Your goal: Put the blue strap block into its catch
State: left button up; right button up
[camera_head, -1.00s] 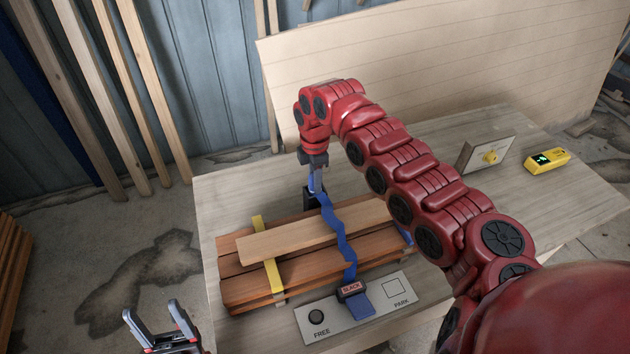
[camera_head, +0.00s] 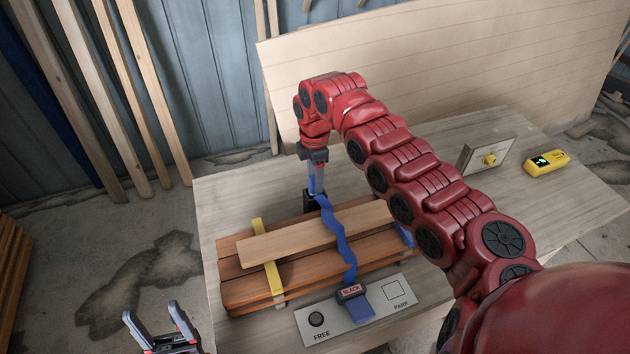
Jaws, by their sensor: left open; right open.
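The blue strap (camera_head: 337,238) runs wavy from the black catch (camera_head: 309,201) at the back of the boards, over the stack, to a dark buckle (camera_head: 351,291) at the front. My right gripper (camera_head: 316,190) points down right at the catch, with its jaws open. Blue shows at its fingertips, at the strap's back end. The strap block is too small and covered there to tell how far it sits in the catch. My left gripper (camera_head: 158,325) is open and empty at the lower left, off the table's front-left corner.
The stacked boards (camera_head: 240,292) have a yellow strap (camera_head: 268,262) on the left. A plate (camera_head: 327,325) marked FREE and PARK lies in front. A panel with a yellow knob (camera_head: 489,159) and a yellow device (camera_head: 546,163) stand at right. My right arm crosses the table.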

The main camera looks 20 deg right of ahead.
notch_tip(320, 180, up, 10)
jog(key=p, duration=0.1)
dwell(0.4)
